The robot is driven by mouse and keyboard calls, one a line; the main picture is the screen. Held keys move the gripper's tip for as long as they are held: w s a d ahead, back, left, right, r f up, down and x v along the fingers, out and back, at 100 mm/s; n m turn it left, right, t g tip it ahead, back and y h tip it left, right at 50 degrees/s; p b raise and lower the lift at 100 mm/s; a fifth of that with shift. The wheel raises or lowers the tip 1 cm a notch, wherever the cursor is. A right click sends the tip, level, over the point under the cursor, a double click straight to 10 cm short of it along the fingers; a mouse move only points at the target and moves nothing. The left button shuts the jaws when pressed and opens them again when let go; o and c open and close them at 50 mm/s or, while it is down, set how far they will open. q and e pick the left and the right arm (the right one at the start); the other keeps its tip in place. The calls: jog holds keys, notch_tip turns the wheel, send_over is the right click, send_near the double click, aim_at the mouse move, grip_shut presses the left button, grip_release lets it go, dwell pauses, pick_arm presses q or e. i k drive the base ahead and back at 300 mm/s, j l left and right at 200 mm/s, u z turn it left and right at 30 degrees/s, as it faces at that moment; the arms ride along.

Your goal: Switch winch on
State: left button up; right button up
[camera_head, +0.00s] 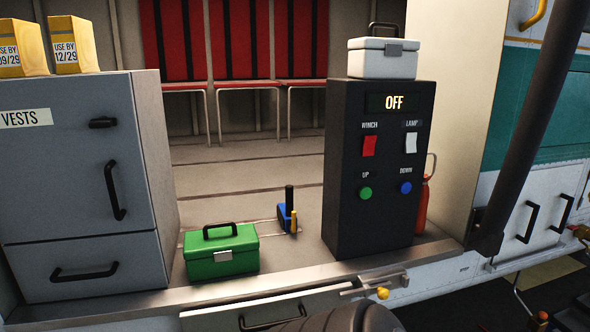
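The black control box (345,175) stands upright on the cabin floor edge, right of centre. The red winch switch (369,146) is a rocker under the label WINCH, at the left of the front panel. Nothing covers it and nothing touches it. The white lamp switch (411,143) is to its right. Below are a green UP button (365,193) and a blue DOWN button (406,188). Neither of my grippers shows in the head view.
A white case (383,64) sits on the control box. A red bottle (422,208) stands right of it. A green toolbox (221,252) and a blue tool (287,217) are to its left. A grey vest cabinet (75,185) stands far left. A dark slanted pole (530,115) crosses the right side.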

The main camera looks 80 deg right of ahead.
aim_at(369, 141)
jog(key=z, duration=2.95)
